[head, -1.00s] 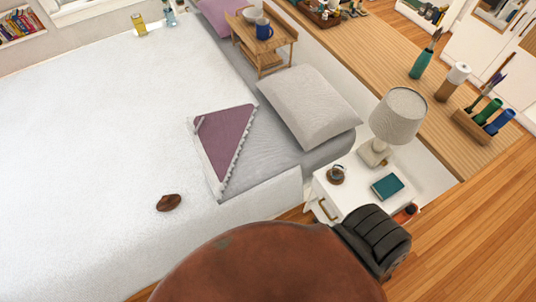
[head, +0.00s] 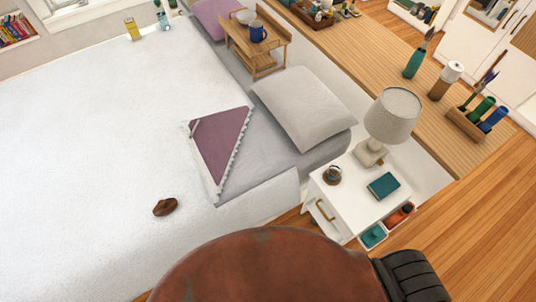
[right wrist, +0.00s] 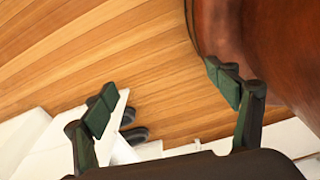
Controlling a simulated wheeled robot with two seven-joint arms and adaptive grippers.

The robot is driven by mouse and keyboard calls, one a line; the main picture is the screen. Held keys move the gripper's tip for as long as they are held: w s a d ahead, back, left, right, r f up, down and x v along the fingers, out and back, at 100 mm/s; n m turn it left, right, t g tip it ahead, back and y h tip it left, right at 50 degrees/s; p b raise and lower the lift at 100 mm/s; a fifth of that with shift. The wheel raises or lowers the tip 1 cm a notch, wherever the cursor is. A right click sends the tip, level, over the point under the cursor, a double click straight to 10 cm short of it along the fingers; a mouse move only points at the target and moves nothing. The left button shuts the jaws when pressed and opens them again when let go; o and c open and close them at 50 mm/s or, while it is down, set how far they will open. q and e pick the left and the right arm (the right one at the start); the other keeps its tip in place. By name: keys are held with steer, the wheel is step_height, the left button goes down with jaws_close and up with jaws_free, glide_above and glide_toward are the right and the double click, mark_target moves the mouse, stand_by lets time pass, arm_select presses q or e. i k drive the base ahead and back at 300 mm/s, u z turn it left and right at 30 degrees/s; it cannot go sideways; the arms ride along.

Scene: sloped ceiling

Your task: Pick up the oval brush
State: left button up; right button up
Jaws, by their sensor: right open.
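A small dark brown oval object (head: 165,207), which looks like the oval brush, lies on the white bed cover (head: 90,150) near the bed's front edge in the head view. Its bristles cannot be made out. My right gripper (right wrist: 163,97) shows in the right wrist view with its two dark green-padded fingers spread wide and nothing between them. It is over the wooden floor (right wrist: 150,50), and the brush is not in that view. My left gripper is not in view.
A white nightstand (head: 335,203) with a lamp (head: 393,115), a small pot (head: 332,175) and a teal book (head: 383,186) stands beside the bed. A folded purple-and-grey cloth (head: 220,145) and a pillow (head: 303,108) lie on the bed. The cover around the brush is clear.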

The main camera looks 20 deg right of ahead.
mark_target(164, 207)
steer(key=z, duration=2.05)
steer(key=k, duration=0.8)
steer(key=u, duration=1.5)
